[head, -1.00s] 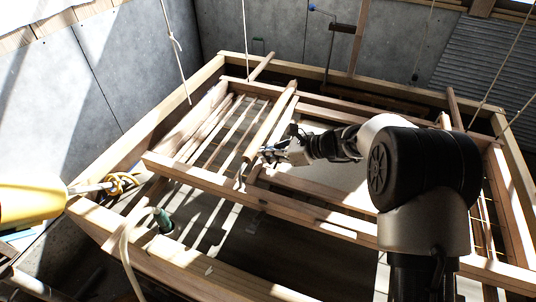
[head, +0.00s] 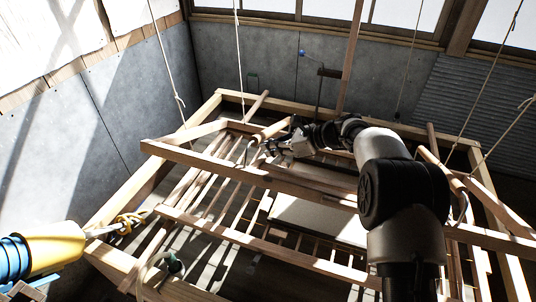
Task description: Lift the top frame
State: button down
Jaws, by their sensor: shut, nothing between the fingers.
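The top frame is a wooden frame whose long near beam (head: 205,163) runs from the left down to the right. It sits above a lower wooden frame (head: 225,231), with a visible gap between their near beams. My gripper (head: 268,148) is shut and empty, just beyond the near beam of the top frame, beside a thin curved loop (head: 247,152). I cannot tell whether the fingers touch the loop or the wood. My arm reaches over the frame from the right and hides part of its far side.
A large outer wooden frame (head: 128,192) surrounds both. Ropes (head: 240,60) hang down around it. A pale sheet (head: 318,220) lies below. A yellow and blue cylindrical object (head: 40,252) is at the lower left. Grey walls (head: 130,100) stand behind.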

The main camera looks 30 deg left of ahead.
aim_at(267, 136)
jog(key=r+p, duration=0.1)
jog(key=w+r+p, duration=0.2)
jog(key=shift+w+a+r, duration=0.25)
jog(key=shift+a, duration=0.05)
jog(key=shift+w+a+r+p, duration=0.2)
jog(key=shift+w+r+p, duration=0.7)
jog(key=shift+p, duration=0.55)
